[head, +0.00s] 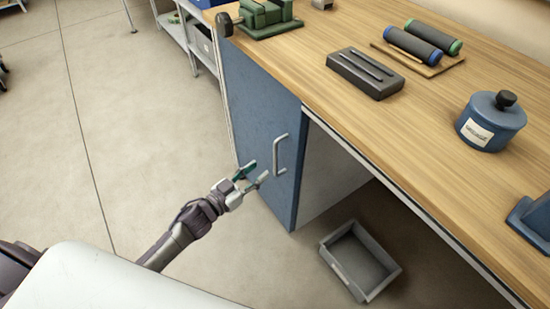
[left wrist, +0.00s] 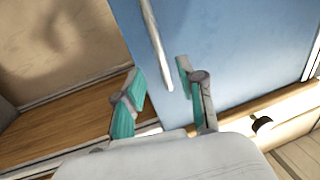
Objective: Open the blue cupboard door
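The blue cupboard door (head: 258,118) is under the front of the wooden workbench and looks shut. It carries a pale bar handle (head: 279,153) near its right edge. The door (left wrist: 230,45) fills much of the left wrist view, with the handle (left wrist: 157,45) pointing down between the fingers. My left gripper (head: 257,174) is open and empty, its green-padded fingertips close to the handle's lower end. In the left wrist view, the fingertips (left wrist: 160,80) are on either side of the handle's line; contact is not visible. My right gripper is not in view.
On the workbench (head: 440,90) are a blue lidded pot (head: 491,121), a dark block with pens (head: 365,74), two dark rolls (head: 422,46) and a green device (head: 265,14). A grey open bin (head: 360,262) stands on the floor right of the door.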

